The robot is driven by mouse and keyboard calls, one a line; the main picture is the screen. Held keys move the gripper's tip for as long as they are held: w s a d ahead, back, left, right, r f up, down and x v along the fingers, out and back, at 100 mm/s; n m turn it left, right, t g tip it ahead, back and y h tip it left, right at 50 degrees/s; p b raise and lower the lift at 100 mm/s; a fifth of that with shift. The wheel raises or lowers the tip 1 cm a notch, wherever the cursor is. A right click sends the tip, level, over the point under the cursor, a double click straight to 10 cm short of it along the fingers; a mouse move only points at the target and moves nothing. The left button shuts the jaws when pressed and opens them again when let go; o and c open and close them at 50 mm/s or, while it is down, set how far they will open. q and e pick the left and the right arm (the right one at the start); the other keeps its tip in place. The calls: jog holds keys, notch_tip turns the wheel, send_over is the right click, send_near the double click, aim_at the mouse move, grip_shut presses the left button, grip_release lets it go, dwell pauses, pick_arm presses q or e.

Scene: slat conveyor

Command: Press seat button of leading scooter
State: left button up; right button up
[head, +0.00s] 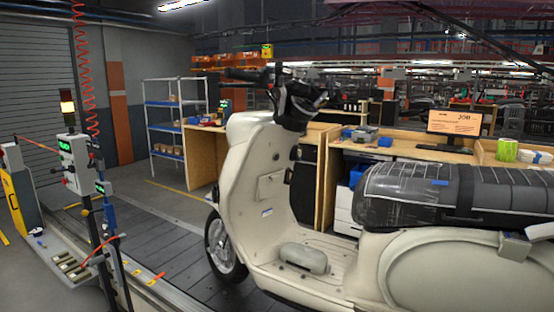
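A cream scooter (262,175) stands on the slat conveyor, its front wheel (222,245) to the left and its rear cut off by the right edge. Its seat (455,190) is under a clear wrap with dark bands and a small blue strip. The inner leg shield carries a hatch panel (271,186) and a small label. Black wrapping (297,105) covers the handlebar centre. I cannot pick out a seat button for certain at this size. Neither of my grippers is in view.
Conveyor slats (180,245) run along the left. A control post (75,165) with a lit lamp and a tool rail stand at the left. Behind the scooter are wooden workbenches (400,147), a job monitor (454,122) and a blue shelf rack (165,130).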

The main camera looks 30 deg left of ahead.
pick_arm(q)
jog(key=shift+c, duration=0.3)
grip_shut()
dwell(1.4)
